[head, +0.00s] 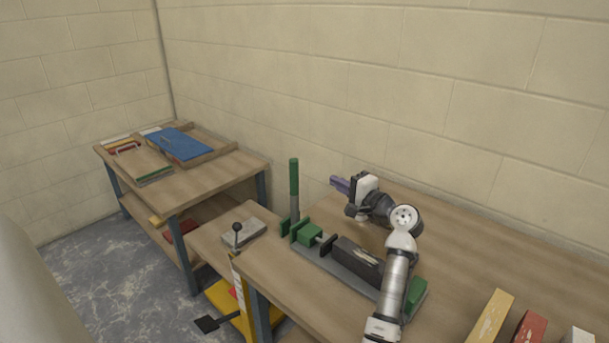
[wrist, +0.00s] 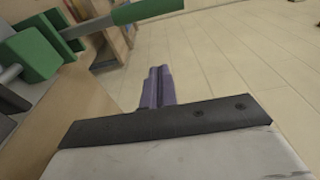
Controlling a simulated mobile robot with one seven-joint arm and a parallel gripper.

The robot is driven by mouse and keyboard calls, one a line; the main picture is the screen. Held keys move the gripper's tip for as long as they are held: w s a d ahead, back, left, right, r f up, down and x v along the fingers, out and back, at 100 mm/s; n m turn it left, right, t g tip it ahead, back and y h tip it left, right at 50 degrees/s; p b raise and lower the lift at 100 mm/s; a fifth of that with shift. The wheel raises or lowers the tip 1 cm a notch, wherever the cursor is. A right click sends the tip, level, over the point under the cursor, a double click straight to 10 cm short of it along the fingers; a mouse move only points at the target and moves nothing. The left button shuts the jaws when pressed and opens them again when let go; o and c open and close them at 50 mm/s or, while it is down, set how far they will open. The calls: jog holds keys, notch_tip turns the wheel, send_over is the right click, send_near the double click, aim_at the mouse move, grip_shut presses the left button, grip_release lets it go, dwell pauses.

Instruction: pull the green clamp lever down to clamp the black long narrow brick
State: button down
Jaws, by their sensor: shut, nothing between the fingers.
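The green clamp lever (head: 294,178) stands upright at the left end of the clamp on the near bench. In the wrist view the lever's green handle (wrist: 147,10) shows at the top, with the green clamp block (wrist: 35,50) at the left. The black long narrow brick (head: 358,259) lies in the clamp, between the green pusher block (head: 310,234) and the green end stop (head: 416,292). My gripper (head: 338,184) is behind the clamp, right of the lever and apart from it. Its purple fingers (wrist: 157,86) are shut and empty.
A second bench at the left holds a blue board (head: 179,144) in a wooden tray. A grey block (head: 244,233) and a black-knobbed lever (head: 237,228) are left of the clamp. Yellow (head: 491,316) and red (head: 529,328) bricks lie at the front right. The block wall is close behind.

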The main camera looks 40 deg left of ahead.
aim_at(294, 194)
jog(key=s+a, duration=0.1)
jog(key=a, duration=0.8)
jog(key=shift+s+a, duration=0.15)
jog(key=shift+s, duration=0.25)
jog(key=shift+s+a+f+b, duration=0.1)
jog(key=shift+f+b, duration=0.05)
jog(key=shift+b, duration=0.35)
jog(key=shift+s+n+b, duration=0.4)
jog(key=shift+b, duration=0.1)
